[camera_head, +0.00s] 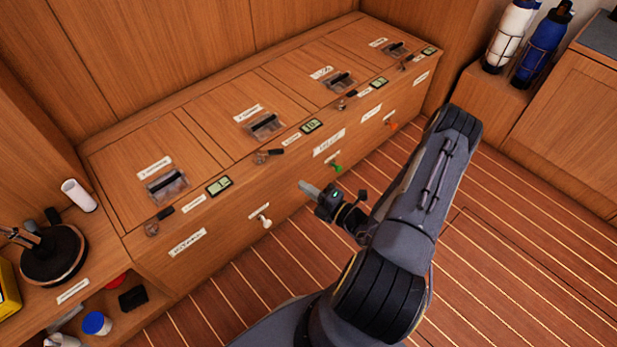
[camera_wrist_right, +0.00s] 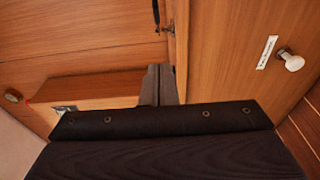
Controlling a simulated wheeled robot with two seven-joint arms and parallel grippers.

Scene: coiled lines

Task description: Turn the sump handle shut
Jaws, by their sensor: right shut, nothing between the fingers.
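Small handles stick out of the front of a wooden cabinet (camera_head: 215,240): a white one (camera_head: 265,222), a green one (camera_head: 337,168) and an orange one (camera_head: 391,124). Each has a small label near it, too small to read, so I cannot tell which is the sump handle. My right gripper (camera_head: 308,188) is shut and empty, in front of the cabinet between the white and green handles, apart from both. In the right wrist view the white handle (camera_wrist_right: 290,62) is at the right, and the gripper's grey fingers (camera_wrist_right: 160,86) are near the middle. My left gripper is not in view.
The cabinet top has several lidded panels with dark latches (camera_head: 168,186) and small green displays (camera_head: 219,186). A shelf at the left holds a black round object (camera_head: 52,258) and a white cylinder (camera_head: 78,195). Bottles (camera_head: 543,45) stand at the back right. The striped floor (camera_head: 520,250) is clear.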

